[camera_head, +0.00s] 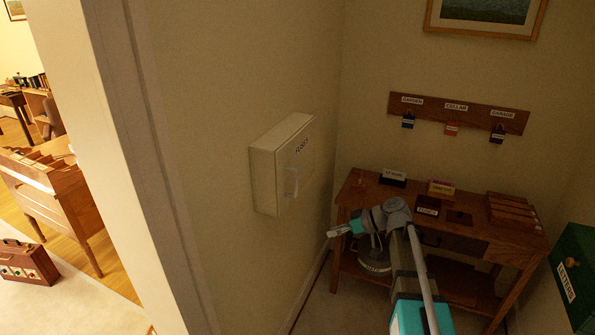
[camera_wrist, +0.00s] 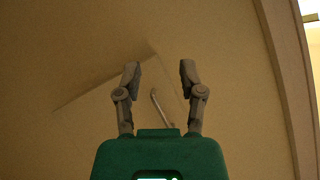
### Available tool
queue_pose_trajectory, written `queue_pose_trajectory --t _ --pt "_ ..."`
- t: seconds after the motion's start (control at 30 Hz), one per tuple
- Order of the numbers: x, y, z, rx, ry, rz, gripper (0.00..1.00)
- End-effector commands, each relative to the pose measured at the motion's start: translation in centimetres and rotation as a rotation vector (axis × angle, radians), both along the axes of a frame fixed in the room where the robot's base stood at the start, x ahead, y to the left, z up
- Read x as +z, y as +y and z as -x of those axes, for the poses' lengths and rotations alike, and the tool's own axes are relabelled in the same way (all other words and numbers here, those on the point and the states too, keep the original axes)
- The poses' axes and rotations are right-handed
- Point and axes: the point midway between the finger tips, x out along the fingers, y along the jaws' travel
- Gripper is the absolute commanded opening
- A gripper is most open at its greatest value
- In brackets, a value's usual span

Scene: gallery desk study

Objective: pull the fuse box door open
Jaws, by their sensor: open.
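The fuse box (camera_head: 270,170) is a cream box on the left wall, marked with dark lettering on its door (camera_head: 305,160). The door looks closed. Its pale handle (camera_head: 291,183) stands upright near the door's lower left part. In the wrist view the handle (camera_wrist: 160,107) shows as a thin slanted bar between my gripper's fingers in the picture. My gripper (camera_head: 331,232) is to the right of and below the box in the head view, apart from it. In the wrist view my gripper (camera_wrist: 160,72) is open, with nothing held between its fingertips.
A wooden desk (camera_head: 460,228) with small labelled boxes stands behind my arm. A key rack (camera_head: 458,112) hangs above it. A green letters box (camera_head: 575,275) is at the right edge. A door frame (camera_head: 135,130) is left of the fuse box.

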Motion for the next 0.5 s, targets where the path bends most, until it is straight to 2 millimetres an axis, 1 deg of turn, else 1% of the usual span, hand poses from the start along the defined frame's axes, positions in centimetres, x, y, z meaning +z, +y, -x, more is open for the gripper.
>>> queue_pose_trajectory --t 0.03,0.2,0.33,0.4,0.5 --pt "2.1 0.0 -1.6 0.021 -0.063 -0.059 0.51" --pt "7.0 -0.3 -4.8 0.069 -0.284 -0.243 0.51" --pt "9.9 -0.8 -6.4 0.078 -0.418 -0.343 0.51" --pt "10.9 -1.1 -7.0 0.079 -0.469 -0.379 0.51" --pt "11.8 -1.4 -7.5 0.077 -0.517 -0.411 0.51"
